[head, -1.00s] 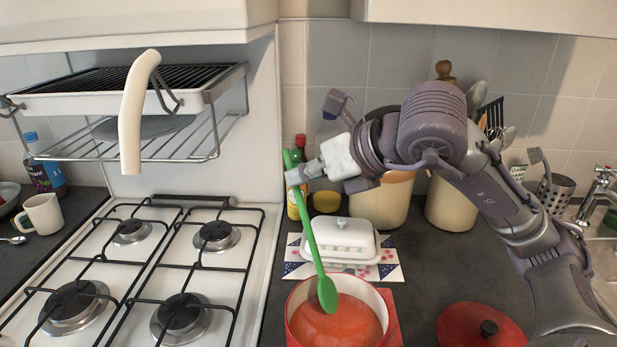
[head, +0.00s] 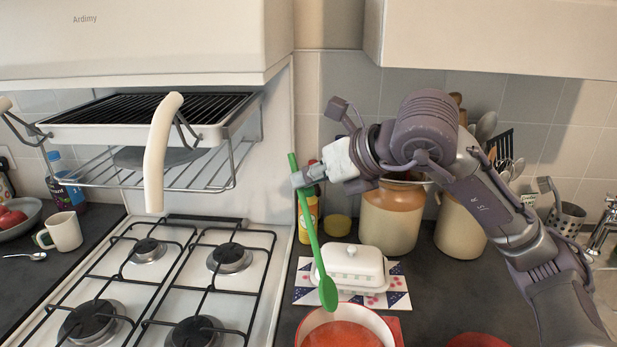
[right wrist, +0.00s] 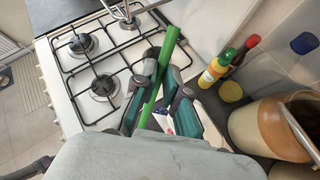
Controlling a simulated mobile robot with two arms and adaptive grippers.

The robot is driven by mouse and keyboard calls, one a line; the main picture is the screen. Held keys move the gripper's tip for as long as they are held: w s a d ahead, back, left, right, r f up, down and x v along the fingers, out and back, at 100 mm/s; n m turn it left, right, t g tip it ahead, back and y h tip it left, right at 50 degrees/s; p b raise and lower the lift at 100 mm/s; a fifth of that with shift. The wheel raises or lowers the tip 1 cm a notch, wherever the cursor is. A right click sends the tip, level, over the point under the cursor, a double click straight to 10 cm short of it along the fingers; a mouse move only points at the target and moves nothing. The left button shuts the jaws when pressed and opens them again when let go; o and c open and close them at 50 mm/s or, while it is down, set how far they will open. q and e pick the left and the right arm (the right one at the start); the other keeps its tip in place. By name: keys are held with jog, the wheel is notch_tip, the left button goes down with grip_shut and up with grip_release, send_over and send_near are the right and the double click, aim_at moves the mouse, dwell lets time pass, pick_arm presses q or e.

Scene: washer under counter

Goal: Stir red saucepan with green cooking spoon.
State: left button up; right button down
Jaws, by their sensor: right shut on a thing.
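The green cooking spoon (head: 312,238) is held by its upper handle in my right gripper (head: 302,178). It hangs steeply, bowl down and slightly tilted. The spoon's bowl overlaps the back rim of the red saucepan (head: 302,328) in the head view and looks to be above it. The saucepan is cut off by the bottom edge and holds orange-red contents. In the right wrist view the spoon handle (right wrist: 171,45) runs between the two fingers of the right gripper (right wrist: 160,82); the saucepan does not show there. My left gripper is not in view.
A gas hob (head: 262,287) lies left of the saucepan. A white butter dish (head: 355,266) stands on a patterned mat behind it. Large jars (head: 390,218) and bottles (head: 311,215) stand farther back. A red lid (head: 478,341) lies to the right. A rack (head: 190,175) hangs above the hob.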

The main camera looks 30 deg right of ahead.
jog(key=shift+r, duration=0.15)
notch_tip(320, 180, up, 4)
jog(key=p, duration=0.3)
dwell(0.5)
